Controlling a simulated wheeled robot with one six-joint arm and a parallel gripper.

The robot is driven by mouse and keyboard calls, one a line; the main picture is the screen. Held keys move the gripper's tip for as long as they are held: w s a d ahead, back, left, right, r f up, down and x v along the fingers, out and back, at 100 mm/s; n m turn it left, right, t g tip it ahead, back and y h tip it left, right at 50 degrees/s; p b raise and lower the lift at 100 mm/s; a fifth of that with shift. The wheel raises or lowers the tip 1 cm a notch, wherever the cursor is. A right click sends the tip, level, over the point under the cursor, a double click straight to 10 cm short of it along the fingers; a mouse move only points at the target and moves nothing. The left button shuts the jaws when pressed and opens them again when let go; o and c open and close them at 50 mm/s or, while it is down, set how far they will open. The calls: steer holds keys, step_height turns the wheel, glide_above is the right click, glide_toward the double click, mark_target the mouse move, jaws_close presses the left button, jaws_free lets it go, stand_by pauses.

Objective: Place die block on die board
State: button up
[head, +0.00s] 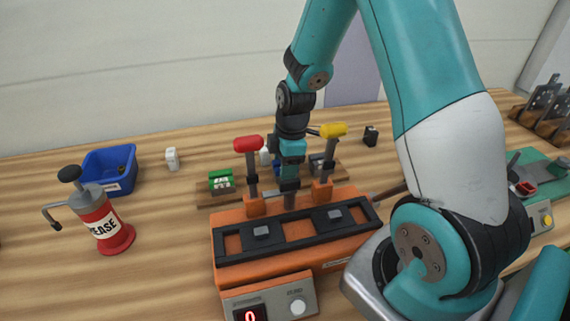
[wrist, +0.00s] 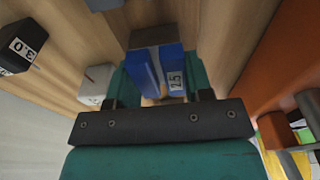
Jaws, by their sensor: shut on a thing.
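A blue die block labelled 2.5 (wrist: 172,76) sits between the two teal fingers of my gripper (wrist: 160,82) in the wrist view, and the gripper is shut on it. In the head view my gripper (head: 289,178) points down behind the orange machine, and a little of the blue block (head: 277,166) shows beside it. The brown die board (head: 207,199) lies behind the machine, with a green block (head: 221,182) at its left and a dark block (head: 318,163) at its right. Whether the blue block touches the board is hidden.
The orange machine (head: 295,240) with red (head: 248,144) and yellow (head: 333,130) lever knobs stands close in front. A white block (head: 171,158), black block (head: 371,135), blue bin (head: 110,170) and grease pump (head: 103,225) stand around.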

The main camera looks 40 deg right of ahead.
steer(key=shift+f, duration=0.15)
steer(key=o, duration=1.3)
steer(key=r, duration=0.4)
steer(key=d+r, duration=0.1)
steer(key=r, duration=0.7)
steer(key=shift+s+d+r, duration=0.15)
steer(key=shift+s+d, duration=0.05)
steer(key=shift+s, duration=0.05)
